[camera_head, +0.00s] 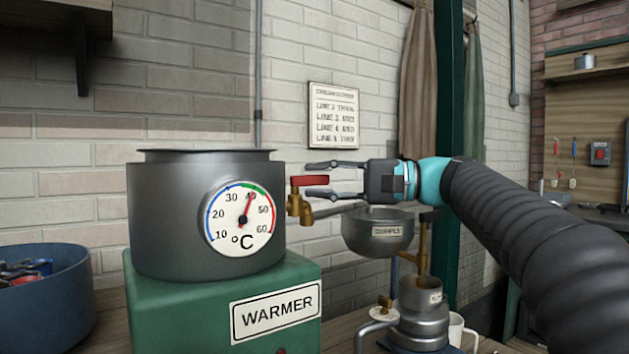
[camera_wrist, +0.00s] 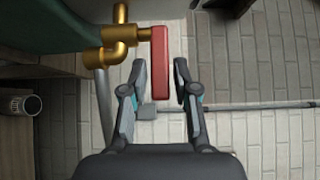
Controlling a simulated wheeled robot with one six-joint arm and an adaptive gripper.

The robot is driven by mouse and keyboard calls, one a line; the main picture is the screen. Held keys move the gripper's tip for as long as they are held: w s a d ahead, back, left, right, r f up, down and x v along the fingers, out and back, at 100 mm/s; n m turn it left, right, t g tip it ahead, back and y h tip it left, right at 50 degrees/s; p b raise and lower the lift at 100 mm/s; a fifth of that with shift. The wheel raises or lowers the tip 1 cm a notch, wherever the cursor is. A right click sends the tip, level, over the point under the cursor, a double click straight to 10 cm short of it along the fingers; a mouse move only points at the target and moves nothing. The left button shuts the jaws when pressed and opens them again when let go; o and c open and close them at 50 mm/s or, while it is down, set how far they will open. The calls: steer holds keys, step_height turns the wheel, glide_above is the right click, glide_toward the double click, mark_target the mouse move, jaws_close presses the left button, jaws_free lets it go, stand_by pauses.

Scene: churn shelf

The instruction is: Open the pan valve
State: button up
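The pan (camera_head: 165,215) is a grey metal pot on a green warmer box (camera_head: 180,305). A dial (camera_head: 240,216) on its side has its red needle near 40 °C. A brass valve (camera_head: 299,207) sticks out from the pan's right side and has a red handle (camera_head: 311,180). In the wrist view the red handle (camera_wrist: 160,62) lies between the fingers, with the brass pipe (camera_wrist: 121,42) to its left. My gripper (camera_head: 322,179) is open around the handle, with a gap visible on each side in the wrist view (camera_wrist: 160,80).
A supply funnel (camera_head: 378,232) stands right of the valve above a small metal churn (camera_head: 420,310). A white cup (camera_head: 457,330) is beside the churn. A blue bin (camera_head: 45,300) with several items is at the left. A green post (camera_head: 447,130) stands behind my arm.

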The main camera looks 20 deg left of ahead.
steer(key=w+d, duration=0.1)
steer(key=d, duration=1)
steer(key=shift+d, duration=0.2)
steer(key=w+f+m+t+h, duration=0.35)
steer(key=w+f, duration=0.25)
steer(key=f, duration=0.3)
steer(key=d+f+h, duration=0.1)
steer(key=f, duration=0.3)
steer(key=s+d+f+t+h, duration=0.1)
steer(key=d+f+h, duration=0.1)
steer(key=f, duration=0.3)
steer(key=s+d+f+m+h, duration=0.1)
steer(key=f, duration=0.3)
steer(key=shift+s+d+f+t, duration=0.1)
steer(key=shift+d+f+t, duration=0.15)
steer(key=shift+t, duration=0.1)
steer(key=s+d+f+n+h, duration=0.1)
steer(key=s+d+f+h, duration=0.2)
steer(key=s+f, duration=0.3)
steer(key=s+d+f+n+t+h, duration=0.1)
steer(key=s+d+f+h, duration=0.3)
steer(key=s, duration=0.8)
steer(key=s+d+f+n+t+h, duration=0.1)
steer(key=s+d+f+h, duration=0.2)
steer(key=s+d+f, duration=0.4)
steer(key=shift+s+d+f, duration=0.25)
steer(key=shift+s+f, duration=0.4)
steer(key=shift+s, duration=0.7)
